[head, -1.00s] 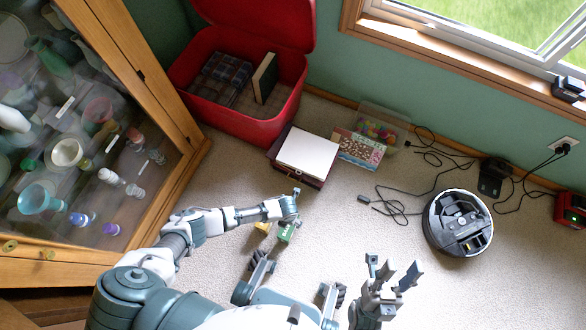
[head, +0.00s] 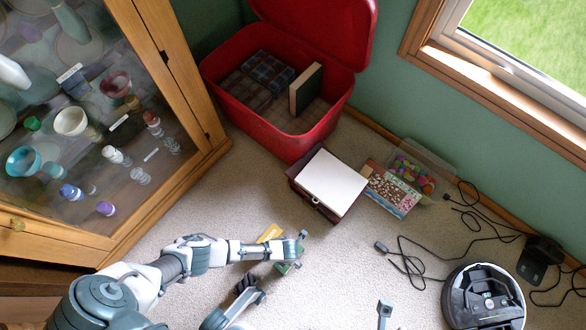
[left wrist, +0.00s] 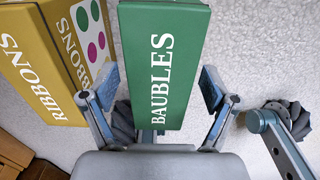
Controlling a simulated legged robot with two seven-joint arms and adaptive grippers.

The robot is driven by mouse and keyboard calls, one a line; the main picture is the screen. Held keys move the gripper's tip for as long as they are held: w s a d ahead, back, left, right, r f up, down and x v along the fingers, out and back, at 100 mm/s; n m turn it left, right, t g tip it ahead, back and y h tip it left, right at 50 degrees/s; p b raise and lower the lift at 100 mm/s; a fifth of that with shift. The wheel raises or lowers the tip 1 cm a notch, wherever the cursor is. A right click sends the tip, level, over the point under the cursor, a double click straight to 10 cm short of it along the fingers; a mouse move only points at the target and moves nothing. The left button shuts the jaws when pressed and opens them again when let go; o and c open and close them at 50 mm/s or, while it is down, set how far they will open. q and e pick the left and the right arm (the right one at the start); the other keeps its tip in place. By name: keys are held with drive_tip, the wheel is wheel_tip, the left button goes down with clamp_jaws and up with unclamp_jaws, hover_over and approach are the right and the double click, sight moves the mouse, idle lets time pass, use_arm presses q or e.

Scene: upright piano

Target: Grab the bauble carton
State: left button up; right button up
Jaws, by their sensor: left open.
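The green bauble carton, marked BAUBLES, stands out in the left wrist view (left wrist: 162,65), between the two fingers of my left gripper (left wrist: 158,88). The fingers are open, one on each side, with a visible gap to the carton. In the head view my left gripper (head: 301,246) is over the carton (head: 287,267), which is mostly hidden under it. A yellow carton marked RIBBONS (left wrist: 42,60) stands close left of the green one; it also shows in the head view (head: 270,233). One finger of my right gripper (head: 384,312) shows at the bottom edge.
A red chest (head: 265,125) with its lid up holds books and dark checked cloth. In front are a white-topped box (head: 331,181), a patterned box (head: 391,190) and a clear tub of coloured balls (head: 428,160). Cables and a round robot vacuum (head: 484,300) lie right. A glass cabinet (head: 165,200) stands left.

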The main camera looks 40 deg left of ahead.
use_arm(q)
drive_tip(key=shift+w+r, duration=0.1)
drive_tip(key=shift+r, duration=0.05)
clamp_jaws()
